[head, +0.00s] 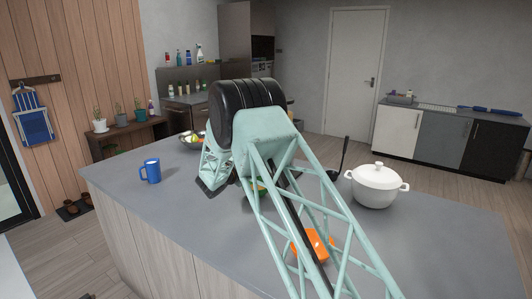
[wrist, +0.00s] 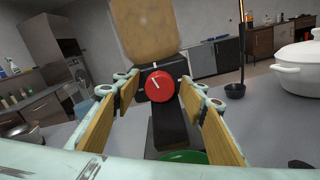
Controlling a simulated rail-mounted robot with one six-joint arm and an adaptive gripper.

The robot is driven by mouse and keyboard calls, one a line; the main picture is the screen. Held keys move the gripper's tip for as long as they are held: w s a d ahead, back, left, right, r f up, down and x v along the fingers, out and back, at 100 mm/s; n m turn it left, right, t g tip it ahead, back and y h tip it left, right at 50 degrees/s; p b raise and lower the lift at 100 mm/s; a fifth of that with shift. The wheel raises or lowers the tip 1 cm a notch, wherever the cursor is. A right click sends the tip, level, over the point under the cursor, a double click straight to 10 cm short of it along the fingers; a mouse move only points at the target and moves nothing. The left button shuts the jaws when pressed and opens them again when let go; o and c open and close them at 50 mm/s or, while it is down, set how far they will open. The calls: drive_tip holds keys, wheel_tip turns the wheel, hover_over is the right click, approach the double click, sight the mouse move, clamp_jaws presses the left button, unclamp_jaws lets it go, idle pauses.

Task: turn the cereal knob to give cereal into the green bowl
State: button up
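In the wrist view the cereal dispenser has a tan, cereal-filled container (wrist: 150,33) above a black body. Its round red knob (wrist: 159,86) faces me, with a white mark pointing up and left. My gripper (wrist: 158,84) is open, its wood-coloured fingers on the left and right of the knob; I cannot tell if they touch it. The green bowl (wrist: 184,156) shows partly at the bottom, below the knob. In the head view only a bit of the green bowl (head: 261,188) shows behind my arm.
A white lidded pot (head: 376,187) stands right on the grey counter, with a black ladle (head: 341,160) behind it. An orange object (head: 314,244) is partly behind my arm. A blue mug (head: 152,171) and a bowl of food (head: 187,143) are left. The counter's front left is clear.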

drive_tip(key=shift+s, duration=0.1)
drive_tip(key=v, duration=1.1)
drive_tip(key=shift+s+a, duration=0.2)
drive_tip(key=shift+s, duration=0.15)
idle(0.4)
